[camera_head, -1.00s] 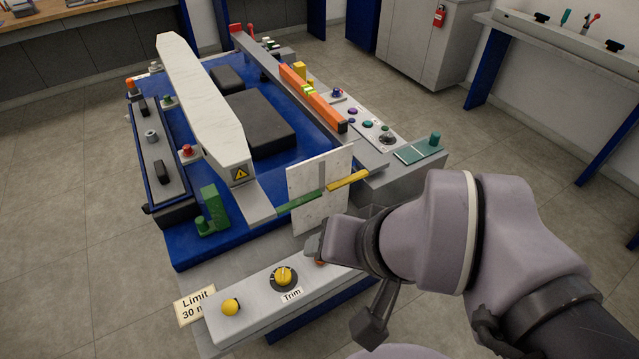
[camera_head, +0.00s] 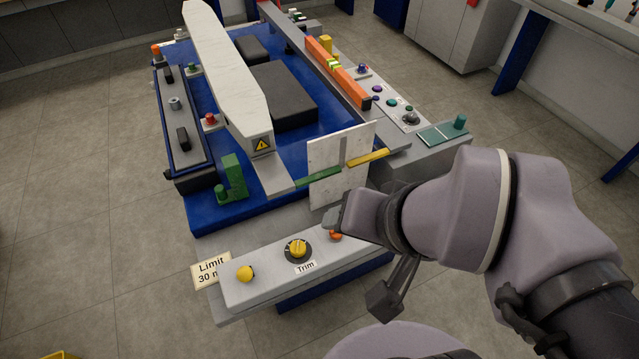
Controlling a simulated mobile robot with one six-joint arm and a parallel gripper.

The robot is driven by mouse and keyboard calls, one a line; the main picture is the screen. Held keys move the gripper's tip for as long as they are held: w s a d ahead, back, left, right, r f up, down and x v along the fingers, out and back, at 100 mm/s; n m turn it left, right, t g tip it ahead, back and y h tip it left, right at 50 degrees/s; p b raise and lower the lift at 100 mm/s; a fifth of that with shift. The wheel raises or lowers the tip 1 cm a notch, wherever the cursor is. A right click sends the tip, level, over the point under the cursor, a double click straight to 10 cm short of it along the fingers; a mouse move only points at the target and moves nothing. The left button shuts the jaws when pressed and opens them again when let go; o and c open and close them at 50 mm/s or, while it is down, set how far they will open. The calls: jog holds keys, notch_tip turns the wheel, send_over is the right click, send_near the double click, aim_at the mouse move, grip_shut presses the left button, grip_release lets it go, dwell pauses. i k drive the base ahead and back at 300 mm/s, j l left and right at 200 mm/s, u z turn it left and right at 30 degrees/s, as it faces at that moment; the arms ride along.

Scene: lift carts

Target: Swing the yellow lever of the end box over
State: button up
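The grey end box (camera_head: 325,270) stands at the near end of the cart and bears a "Trim" label. On its top are a round yellow knob (camera_head: 245,273), a yellow grip on a dark dial (camera_head: 298,249) and an orange-red knob (camera_head: 336,236). Which yellow part is the lever is not clear from this angle. My gripper (camera_head: 338,218) is just above and behind the orange-red knob, at the box's right part. My wrist hides that end of the box. The fingertips are too hidden to show whether they are open or shut.
A white upright panel (camera_head: 325,160) stands behind my gripper, beside green and yellow bars. A long white beam (camera_head: 225,75) lies over the blue cart deck (camera_head: 215,210). A "Limit 30" sign (camera_head: 211,270) is at the box's left.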

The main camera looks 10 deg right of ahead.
aim_at(245, 274)
jog(key=k+l+u, duration=0.1)
jog(key=l+u, duration=0.15)
jog(key=l, duration=0.15)
jog(key=k+l+u, duration=0.2)
jog(key=l, duration=0.15)
jog(key=k+l+u, duration=0.1)
jog(key=l+u, duration=0.15)
jog(key=l, duration=0.1)
